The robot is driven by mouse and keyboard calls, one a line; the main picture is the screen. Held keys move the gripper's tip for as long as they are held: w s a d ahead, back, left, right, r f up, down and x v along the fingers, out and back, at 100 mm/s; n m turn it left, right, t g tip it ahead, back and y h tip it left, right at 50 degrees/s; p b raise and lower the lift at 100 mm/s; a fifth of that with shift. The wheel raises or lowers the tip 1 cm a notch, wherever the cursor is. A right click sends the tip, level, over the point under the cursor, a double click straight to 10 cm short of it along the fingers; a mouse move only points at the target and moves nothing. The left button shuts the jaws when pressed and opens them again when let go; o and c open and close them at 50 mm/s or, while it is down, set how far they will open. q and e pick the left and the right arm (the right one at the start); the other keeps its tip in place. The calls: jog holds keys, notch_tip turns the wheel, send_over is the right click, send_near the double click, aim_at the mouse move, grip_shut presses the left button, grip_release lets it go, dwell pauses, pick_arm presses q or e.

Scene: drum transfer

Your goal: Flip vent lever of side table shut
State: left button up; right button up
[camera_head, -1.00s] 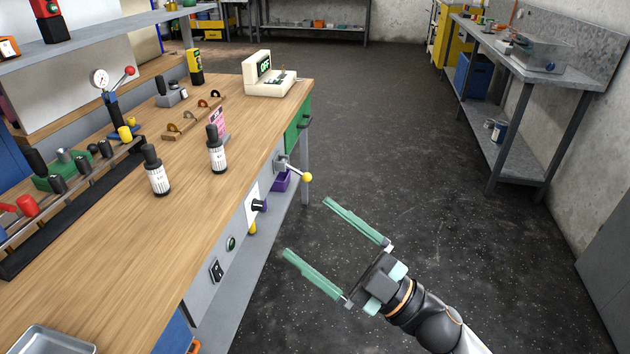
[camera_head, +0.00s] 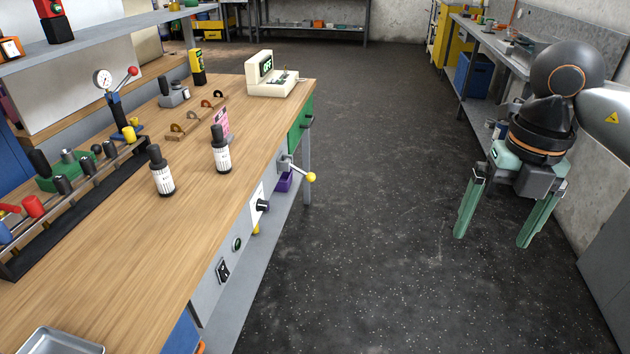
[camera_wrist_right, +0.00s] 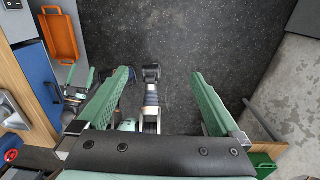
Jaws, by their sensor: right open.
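A lever with a yellow ball knob (camera_head: 310,177) sticks out from the front face of the wooden workbench (camera_head: 140,262), pointing right. Another lever with a red ball knob (camera_head: 132,71) stands beside a gauge on the bench top. I cannot tell which one is the vent lever. My right gripper (camera_head: 495,235) is open and empty, pointing down over the floor, well right of the bench and apart from both levers. Its spread green fingers also show in the right wrist view (camera_wrist_right: 160,75). Small green finger-like parts at the left there may be my left gripper; its state is unclear.
Two dark-capped bottles (camera_head: 221,150) and a cream display box (camera_head: 272,78) stand on the bench. A grey metal table (camera_head: 500,62) stands along the right wall, partly hidden by my right arm. The dark floor (camera_head: 370,160) between is clear.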

jog(key=shift+d+r, duration=0.3)
jog(key=shift+d, duration=0.15)
